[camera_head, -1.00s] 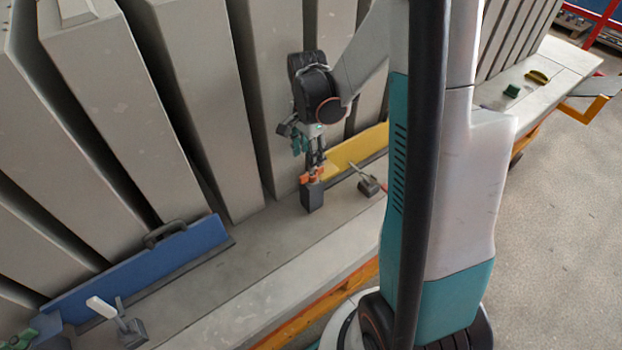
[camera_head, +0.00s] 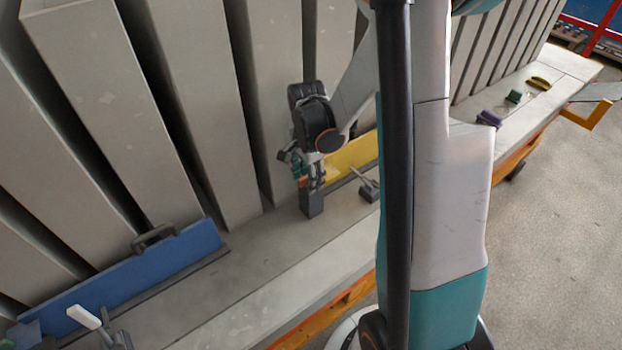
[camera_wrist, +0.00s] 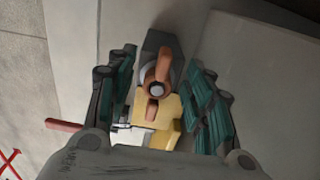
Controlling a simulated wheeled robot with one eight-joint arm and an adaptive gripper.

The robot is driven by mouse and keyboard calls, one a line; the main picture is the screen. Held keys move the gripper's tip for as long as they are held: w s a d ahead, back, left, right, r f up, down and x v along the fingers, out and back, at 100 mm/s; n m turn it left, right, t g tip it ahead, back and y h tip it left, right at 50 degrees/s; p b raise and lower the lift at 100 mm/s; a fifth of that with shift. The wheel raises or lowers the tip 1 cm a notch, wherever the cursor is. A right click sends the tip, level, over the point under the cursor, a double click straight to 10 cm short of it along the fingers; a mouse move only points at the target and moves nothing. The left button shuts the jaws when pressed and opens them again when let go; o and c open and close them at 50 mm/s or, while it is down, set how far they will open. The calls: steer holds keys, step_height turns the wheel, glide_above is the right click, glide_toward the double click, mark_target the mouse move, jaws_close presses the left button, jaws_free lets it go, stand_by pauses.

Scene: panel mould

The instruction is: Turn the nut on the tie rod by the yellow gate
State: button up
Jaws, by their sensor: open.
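The nut (camera_wrist: 158,76) is an orange wing nut with two lobes, around a pale round rod end (camera_wrist: 158,89), in the middle of the wrist view. It sits over a dark grey block (camera_wrist: 160,45), which also shows in the head view (camera_head: 312,206). The yellow gate (camera_head: 350,157) stands beside the block; part of it shows in the wrist view (camera_wrist: 165,141). My gripper (camera_wrist: 162,88) is open, one teal-padded finger left and one right of the nut, with gaps between. In the head view my gripper (camera_head: 311,178) is just above the block, partly hiding the nut.
A toggle clamp (camera_head: 368,190) stands right of the block; its red handle (camera_wrist: 65,125) shows in the wrist view. A blue gate (camera_head: 130,268) with a white-handled clamp (camera_head: 85,318) is at left. Tall grey panels (camera_head: 195,110) rise close behind. The bench top (camera_head: 250,262) in front is clear.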

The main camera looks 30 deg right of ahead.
steer(key=shift+c, duration=0.4)
jaws_close()
steer(key=shift+w+m+b, duration=0.15)
steer(key=shift+m+b, duration=0.3)
steer(key=shift+m, duration=1.35)
steer(key=shift+w+m, duration=0.1)
steer(key=shift+m, duration=0.6)
steer(key=shift+w+d+m+b, duration=0.1)
steer(key=shift+m+b, duration=0.3)
steer(key=shift+m, duration=0.6)
steer(key=shift+w+m+b, duration=0.1)
steer(key=shift+m+b, duration=0.2)
steer(key=shift+m, duration=0.9)
steer(key=shift+r+m, duration=0.1)
steer(key=shift+m, duration=0.4)
